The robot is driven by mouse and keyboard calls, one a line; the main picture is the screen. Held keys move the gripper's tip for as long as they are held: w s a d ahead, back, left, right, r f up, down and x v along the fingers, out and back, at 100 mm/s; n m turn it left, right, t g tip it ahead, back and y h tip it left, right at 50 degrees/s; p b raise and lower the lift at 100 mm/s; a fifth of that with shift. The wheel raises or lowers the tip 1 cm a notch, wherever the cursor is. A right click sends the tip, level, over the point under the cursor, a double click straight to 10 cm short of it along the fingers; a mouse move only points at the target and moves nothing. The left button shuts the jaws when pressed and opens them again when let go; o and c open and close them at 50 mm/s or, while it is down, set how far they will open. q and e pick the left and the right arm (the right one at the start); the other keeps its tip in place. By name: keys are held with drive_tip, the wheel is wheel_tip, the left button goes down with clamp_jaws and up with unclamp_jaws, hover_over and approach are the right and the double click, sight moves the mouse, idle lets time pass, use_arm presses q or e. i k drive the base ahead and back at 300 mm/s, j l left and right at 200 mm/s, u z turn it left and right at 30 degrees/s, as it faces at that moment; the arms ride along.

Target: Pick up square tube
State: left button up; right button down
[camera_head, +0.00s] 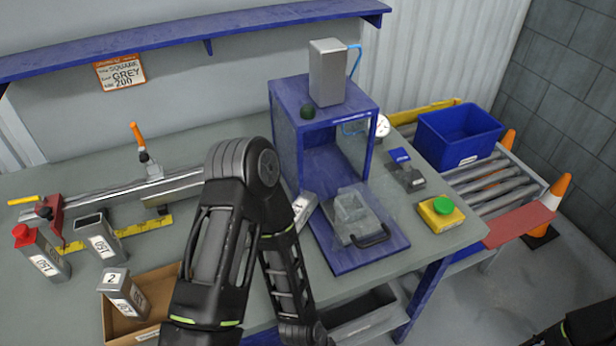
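Several grey square tubes stand or lie on the table. One with a red cap (43,258) is at the far left, marked 150. An open-ended tube (99,239), also marked 150, stands to its right. A third tube (123,292), with a 2 on its top label, is tilted at the cardboard box (147,338). A small labelled grey piece (304,208) lies beside the blue press frame, partly hidden by my arm. A larger grey block (328,72) stands on top of that frame. My black arm bends through the middle; neither gripper's fingers show.
The blue press frame (281,125) has a clear-covered fixture with a black handle (372,237). A rail with a clamp (155,190) crosses the left table (236,322). A yellow box with a green button (440,213), rollers and a blue bin (457,140) are right.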

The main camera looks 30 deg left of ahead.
sight(303, 207)
drive_tip(key=l+u, duration=0.1)
drive_tip(key=u, duration=0.65)
drive_tip(key=l+u, duration=0.1)
drive_tip(key=u, duration=0.25)
drive_tip(key=k+l+z, duration=0.15)
drive_tip(key=k+l, duration=0.05)
drive_tip(key=l, duration=0.05)
